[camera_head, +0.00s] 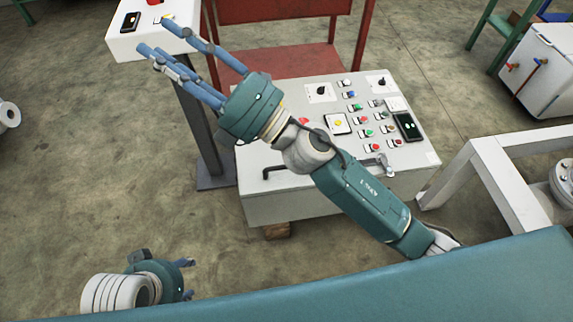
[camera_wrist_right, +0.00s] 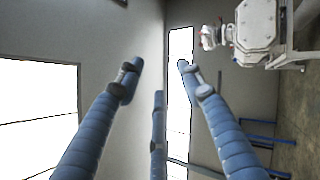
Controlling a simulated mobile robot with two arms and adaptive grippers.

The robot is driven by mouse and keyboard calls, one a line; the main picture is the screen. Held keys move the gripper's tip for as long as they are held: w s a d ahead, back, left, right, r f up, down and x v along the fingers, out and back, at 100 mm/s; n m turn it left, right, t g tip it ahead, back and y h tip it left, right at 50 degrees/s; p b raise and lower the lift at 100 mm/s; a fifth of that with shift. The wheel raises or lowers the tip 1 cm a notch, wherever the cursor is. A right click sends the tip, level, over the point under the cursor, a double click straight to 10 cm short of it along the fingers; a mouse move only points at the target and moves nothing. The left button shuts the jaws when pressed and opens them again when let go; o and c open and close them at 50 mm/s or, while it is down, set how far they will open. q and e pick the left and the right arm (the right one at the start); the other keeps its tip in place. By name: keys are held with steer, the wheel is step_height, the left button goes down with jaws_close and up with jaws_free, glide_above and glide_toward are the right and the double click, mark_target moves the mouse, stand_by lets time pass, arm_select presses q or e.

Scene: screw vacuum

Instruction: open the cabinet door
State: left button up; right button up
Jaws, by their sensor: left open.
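A white cabinet (camera_head: 310,203) with a sloped button panel on top stands in the middle of the head view.
The white pedestal box (camera_head: 125,40) with a red button stands at the upper left. A red frame (camera_head: 300,62) is behind the cabinet. A white frame (camera_head: 492,170) stands close at its right. Another white cabinet (camera_head: 545,80) is at the far right.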

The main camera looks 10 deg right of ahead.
steer(key=s+a+f+n+g+y, duration=0.2)
steer(key=s+a+n+g, duration=0.35)
steer(key=n+g, duration=0.25)
steer(key=n+g+h+b, duration=0.1)
steer(key=n+g+h, duration=0.4)
steer(key=n+h, duration=1.3)
glide_above(286, 168)
step_height(286, 168, down, 31)
steer(key=m+h, duration=0.3)
steer(key=m, duration=0.1)
steer(key=shift+d+h, duration=0.1)
steer(key=shift+h, duration=0.2)
step_height(286, 168, down, 5)
steer(key=shift+r+b, duration=0.1)
steer(key=shift+b, duration=0.3)
arm_select(q)
steer(key=shift+w+d+r+t+h, duration=0.1)
steer(key=shift+w+d+t, duration=0.2)
steer(key=shift+w, duration=0.55)
steer(key=shift+w+d+f+t+h, duration=0.15)
steer(key=shift+w+t, duration=0.3)
steer(key=shift+w, duration=0.35)
steer(key=shift+w+d+r+t+h, duration=0.15)
steer(key=shift+w+d+t, duration=0.15)
steer(key=shift+w, duration=0.55)
arm_select(e)
steer(key=shift+f, duration=0.35)
